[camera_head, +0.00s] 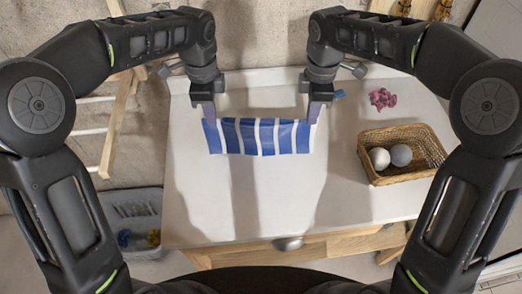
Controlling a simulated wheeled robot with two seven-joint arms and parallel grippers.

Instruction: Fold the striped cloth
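The blue and white striped cloth (262,137) hangs or lies stretched between my two grippers over the white table. My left gripper (209,114) is at the cloth's left upper corner. My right gripper (315,112) is at its right upper corner. Both grippers appear shut on the cloth's corners, with the cloth taut along its upper edge. The lower edge looks free, and shadows of my arms fall on the table in front of it. Whether the lower edge touches the table cannot be told.
A small blue thing (339,94) is near my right gripper. The table's front is clear. A grey laundry basket (138,212) stands at left.

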